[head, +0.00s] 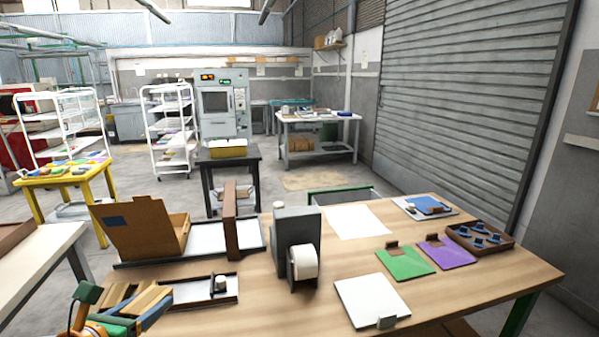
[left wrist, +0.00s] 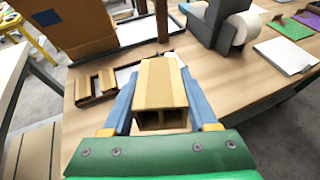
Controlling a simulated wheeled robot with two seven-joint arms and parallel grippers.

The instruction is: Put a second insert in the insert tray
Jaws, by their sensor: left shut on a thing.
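My left gripper (head: 142,308) is at the lower left of the head view, shut on a tan cardboard insert (left wrist: 160,82). In the left wrist view, the blue fingers of the gripper (left wrist: 160,100) press on both sides of this insert, whose open hollow end faces the camera. Another brown insert (left wrist: 97,86) lies to the left, in the left part of the low insert tray (head: 207,296). The held insert is in front of the tray in the wrist view and hides part of it; its height above cannot be told. My right gripper is not in view.
An open cardboard box (head: 140,228) stands behind the tray. A grey dispenser with a white roll (head: 303,263) stands to the right. A white pad (head: 371,301), green and purple sheets (head: 405,263) and a brown tray (head: 480,240) lie farther right. Bare tabletop lies between.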

